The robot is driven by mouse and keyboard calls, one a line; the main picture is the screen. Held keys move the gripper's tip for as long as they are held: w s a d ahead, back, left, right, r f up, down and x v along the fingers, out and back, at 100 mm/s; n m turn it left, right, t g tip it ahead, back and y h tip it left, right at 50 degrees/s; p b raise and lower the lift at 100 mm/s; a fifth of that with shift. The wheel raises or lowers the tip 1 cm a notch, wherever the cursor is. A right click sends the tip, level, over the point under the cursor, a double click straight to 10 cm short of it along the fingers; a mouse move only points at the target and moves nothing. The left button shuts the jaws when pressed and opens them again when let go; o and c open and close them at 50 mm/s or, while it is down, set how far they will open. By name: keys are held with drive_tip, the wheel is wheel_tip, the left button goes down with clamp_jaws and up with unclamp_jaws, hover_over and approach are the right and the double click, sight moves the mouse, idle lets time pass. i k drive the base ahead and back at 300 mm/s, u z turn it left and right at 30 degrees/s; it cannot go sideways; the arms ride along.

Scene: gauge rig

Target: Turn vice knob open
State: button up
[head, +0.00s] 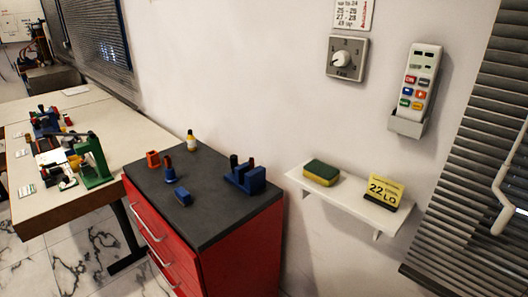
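A small blue vice-like block (246,179) with dark upright parts stands on the dark top of the red cabinet, near its right rear edge. It looks like the vice, but its knob is too small to make out. A grey wall plate with a round white knob (341,60) is mounted above the shelf, with markings around the knob. My gripper is not in view, so nothing shows it near either one.
The red drawer cabinet (222,246) also bears smaller blue and orange pieces and a yellow bottle (191,141). A white shelf (335,198) holds a sponge (321,172) and a yellow sign (384,190). A remote (420,78) hangs above. A cluttered workbench (40,208) stands left.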

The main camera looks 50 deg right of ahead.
sight(233, 158)
drive_tip(key=u, duration=0.6)
drive_tip(key=k, duration=0.1)
drive_tip(key=z, duration=1.9)
drive_tip(key=k, duration=0.95)
drive_tip(key=u, duration=0.1)
drive_tip(key=i, duration=0.85)
